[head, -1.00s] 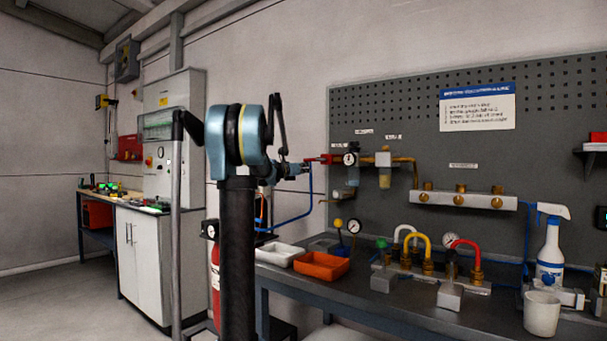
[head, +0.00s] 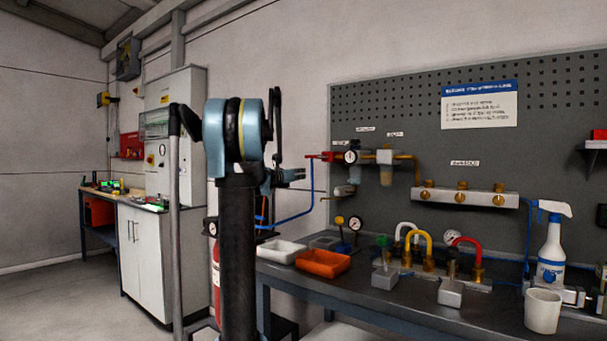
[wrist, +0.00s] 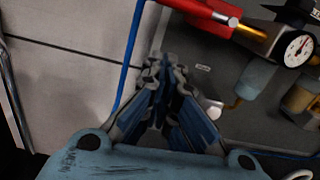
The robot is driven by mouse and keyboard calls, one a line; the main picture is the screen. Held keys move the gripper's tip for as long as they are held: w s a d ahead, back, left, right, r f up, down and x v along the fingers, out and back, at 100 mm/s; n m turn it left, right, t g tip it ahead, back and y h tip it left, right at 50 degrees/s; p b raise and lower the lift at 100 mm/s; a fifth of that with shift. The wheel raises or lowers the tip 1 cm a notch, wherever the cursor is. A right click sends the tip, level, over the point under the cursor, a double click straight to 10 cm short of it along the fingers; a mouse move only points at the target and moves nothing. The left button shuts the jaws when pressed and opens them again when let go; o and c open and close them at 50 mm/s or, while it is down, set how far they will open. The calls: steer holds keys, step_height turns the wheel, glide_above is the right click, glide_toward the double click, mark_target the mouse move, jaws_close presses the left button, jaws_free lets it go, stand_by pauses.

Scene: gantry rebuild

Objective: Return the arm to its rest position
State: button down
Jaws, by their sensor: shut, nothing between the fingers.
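My gripper (wrist: 165,70) is shut and empty, its fingertips together in the middle of the wrist view. In the head view the gripper (head: 298,174) shows small, just right of my arm's upper joint and partly hidden by it. It is in front of the wall and apart from the fittings on the pegboard. The red valve (head: 326,157) is to its right; it also shows in the wrist view (wrist: 205,10) above and right of the fingertips. A blue hose (wrist: 133,50) hangs from it, beside the fingers in the picture.
A dark workbench (head: 400,305) runs along the right. It bears a white tray (head: 281,251), an orange tray (head: 322,263), colored hose fittings (head: 425,247), a spray bottle (head: 551,250) and a white cup (head: 542,311). A white cabinet (head: 145,262) stands left. The floor at left is clear.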

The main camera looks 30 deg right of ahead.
steer(key=v, duration=0.6)
steer(key=shift+a, duration=0.25)
